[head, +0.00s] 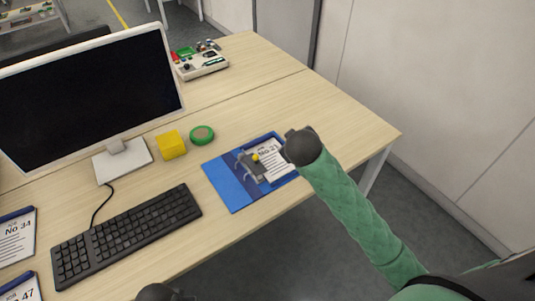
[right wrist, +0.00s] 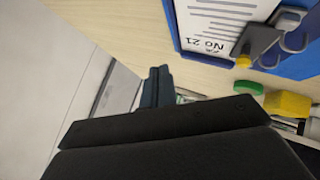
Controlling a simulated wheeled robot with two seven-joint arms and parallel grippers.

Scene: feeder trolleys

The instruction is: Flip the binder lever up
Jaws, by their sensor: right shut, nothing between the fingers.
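An open blue binder (head: 228,186) lies on the desk with a sheet marked No 21 (head: 279,166) on its right side. Its grey ring mechanism (head: 250,167) carries a lever with a yellow knob (head: 255,157); the knob (right wrist: 243,62) and grey rings (right wrist: 297,42) also show in the right wrist view. I cannot tell the lever's exact angle. My right gripper (right wrist: 157,87) is shut and empty, apart from the lever; in the head view its dark wrist is beside the sheet's right edge. Part of my left arm's dark end (head: 160,292) shows at the bottom edge; its fingers are hidden.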

